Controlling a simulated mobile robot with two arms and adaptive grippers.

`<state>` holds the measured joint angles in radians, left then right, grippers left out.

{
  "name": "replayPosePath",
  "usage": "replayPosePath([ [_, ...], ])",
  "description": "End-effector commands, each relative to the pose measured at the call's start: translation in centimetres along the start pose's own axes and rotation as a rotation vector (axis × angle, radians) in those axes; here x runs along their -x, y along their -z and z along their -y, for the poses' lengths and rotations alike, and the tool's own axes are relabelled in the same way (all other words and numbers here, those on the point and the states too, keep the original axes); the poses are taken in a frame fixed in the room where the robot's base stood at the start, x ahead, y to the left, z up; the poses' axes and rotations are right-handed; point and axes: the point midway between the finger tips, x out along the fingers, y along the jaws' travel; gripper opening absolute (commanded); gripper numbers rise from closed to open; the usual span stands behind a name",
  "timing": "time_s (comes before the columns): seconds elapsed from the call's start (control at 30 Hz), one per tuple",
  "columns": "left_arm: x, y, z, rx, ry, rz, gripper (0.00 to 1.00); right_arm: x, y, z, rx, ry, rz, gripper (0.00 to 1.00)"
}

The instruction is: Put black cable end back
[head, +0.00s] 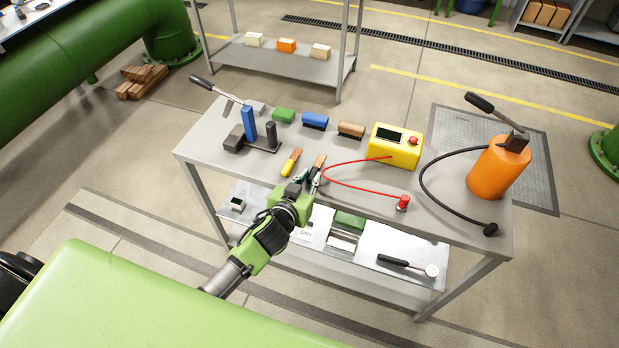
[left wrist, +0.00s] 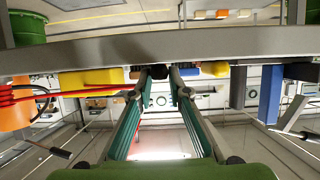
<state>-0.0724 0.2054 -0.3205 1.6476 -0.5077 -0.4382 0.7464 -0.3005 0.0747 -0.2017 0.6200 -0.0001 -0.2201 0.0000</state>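The black cable (head: 428,172) runs in a curve from the orange pump (head: 497,168). Its black end (head: 490,229) lies on the tabletop near the front right corner. My right gripper is not in view.
A red cable (head: 345,186) loops from the yellow box (head: 395,146) to a red end (head: 403,202), between my left gripper and the black end. Brushes and a blue-and-grey stand (head: 249,125) occupy the table's left. The front right tabletop is mostly clear.

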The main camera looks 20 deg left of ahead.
Motion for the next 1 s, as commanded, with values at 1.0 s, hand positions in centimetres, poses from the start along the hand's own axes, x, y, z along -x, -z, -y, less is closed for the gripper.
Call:
replayPosePath([
  [1.0,9.5,0.1,0.0,0.002,0.000,0.002,0.33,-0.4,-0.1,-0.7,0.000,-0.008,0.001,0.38],
])
